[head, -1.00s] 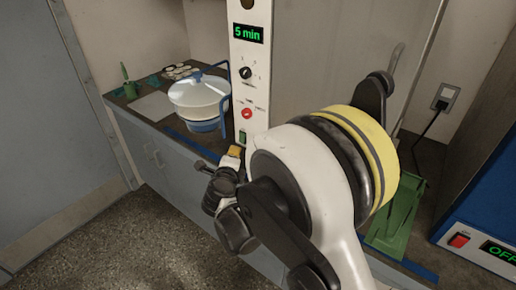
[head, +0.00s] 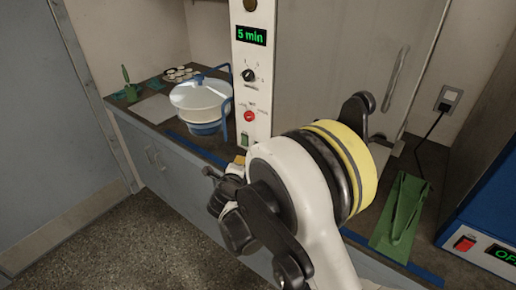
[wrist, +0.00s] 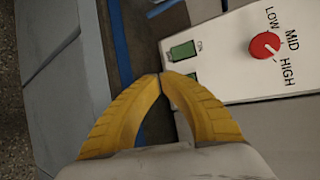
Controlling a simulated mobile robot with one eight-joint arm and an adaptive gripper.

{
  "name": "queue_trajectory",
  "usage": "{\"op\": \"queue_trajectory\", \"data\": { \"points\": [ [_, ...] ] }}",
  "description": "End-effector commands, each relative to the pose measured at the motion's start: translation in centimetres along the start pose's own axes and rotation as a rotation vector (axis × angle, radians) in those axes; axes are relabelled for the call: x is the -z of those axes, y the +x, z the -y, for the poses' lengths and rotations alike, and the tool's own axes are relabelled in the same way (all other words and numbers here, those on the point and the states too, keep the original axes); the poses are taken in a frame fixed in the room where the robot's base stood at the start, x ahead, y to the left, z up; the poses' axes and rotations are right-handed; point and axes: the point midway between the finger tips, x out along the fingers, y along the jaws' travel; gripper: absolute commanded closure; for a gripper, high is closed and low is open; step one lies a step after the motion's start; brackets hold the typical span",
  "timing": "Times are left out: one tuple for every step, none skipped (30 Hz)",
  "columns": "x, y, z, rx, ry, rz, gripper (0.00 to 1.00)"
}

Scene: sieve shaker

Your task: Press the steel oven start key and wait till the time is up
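The steel oven's white control panel (head: 259,75) shows a lit "5 min" display (head: 251,36), a black knob (head: 248,75) and a red knob (head: 249,116). A green key (head: 244,139) sits low on the panel. In the wrist view the green key (wrist: 182,51) lies just beyond my fingertips, beside the red LOW-MID-HIGH knob (wrist: 265,46). My gripper (wrist: 160,75) is shut and empty, its yellow fingertips together. The tips are near the panel's lower end, apart from the green key in the picture. In the head view my arm hides most of the gripper (head: 240,160).
A green stand (head: 402,215) and a blue device (head: 480,190) with a red switch are at right. The floor at left is clear.

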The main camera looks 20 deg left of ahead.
Motion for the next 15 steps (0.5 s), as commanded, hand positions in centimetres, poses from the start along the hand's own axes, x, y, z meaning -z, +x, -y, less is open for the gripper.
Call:
{"op": "queue_trajectory", "data": {
  "points": [
    [0.4,0.6,0.5,0.0,0.002,-0.002,1.0],
    [0.6,1.0,0.7,0.0,0.003,-0.002,1.0],
    [0.8,1.4,0.9,0.0,0.002,-0.002,1.0],
    [1.0,1.8,1.1,0.001,0.001,-0.002,1.0],
    [1.2,2.1,1.2,0.001,0.001,-0.002,1.0],
    [1.4,2.5,1.5,0.001,0.002,-0.001,1.0],
    [1.5,2.8,1.5,0.0,0.002,-0.001,1.0],
    [1.7,3.1,1.6,0.0,0.002,-0.001,1.0],
    [1.9,3.4,1.8,0.0,0.001,-0.001,1.0],
    [2.0,3.6,1.9,0.0,0.001,-0.001,1.0],
    [2.1,3.8,2.0,0.0,0.001,-0.001,1.0],
    [2.2,4.0,2.1,0.0,0.001,-0.001,1.0],
    [2.2,4.1,2.2,0.0,0.001,0.0,1.0],
    [2.3,4.2,2.2,0.0,0.001,0.0,1.0],
    [2.3,4.3,2.3,0.0,0.001,0.001,1.0]
  ]
}}
